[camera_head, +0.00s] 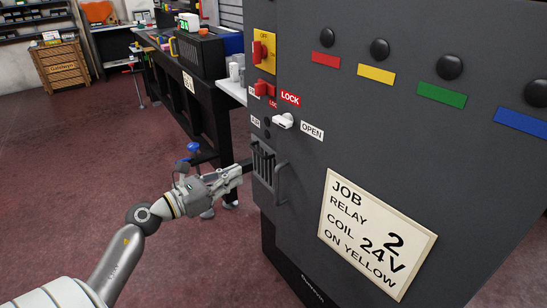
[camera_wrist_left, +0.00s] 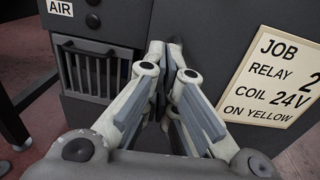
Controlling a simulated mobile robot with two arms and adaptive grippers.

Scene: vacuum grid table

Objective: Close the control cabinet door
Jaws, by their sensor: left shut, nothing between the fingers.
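The dark grey control cabinet (camera_head: 310,150) fills the right half of the head view. A bar handle (camera_head: 281,183) stands out from its front beside a slatted vent (camera_head: 263,160). A white lever (camera_head: 284,121) sits between the LOCK and OPEN labels. I cannot tell whether the door is ajar or flush. My left gripper (camera_head: 243,168) is shut and empty, close to the vent and handle at the cabinet's left side. In the left wrist view its closed fingers (camera_wrist_left: 170,45) point at the cabinet between the vent (camera_wrist_left: 95,75) and the job sign; contact is unclear. My right gripper is out of view.
The job sign (camera_head: 375,233) is on the cabinet front, below black buttons and coloured labels. A yellow switch plate (camera_head: 264,50) is at upper left. A dark workbench (camera_head: 205,95) stands behind the gripper. Red floor (camera_head: 100,160) is clear at left.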

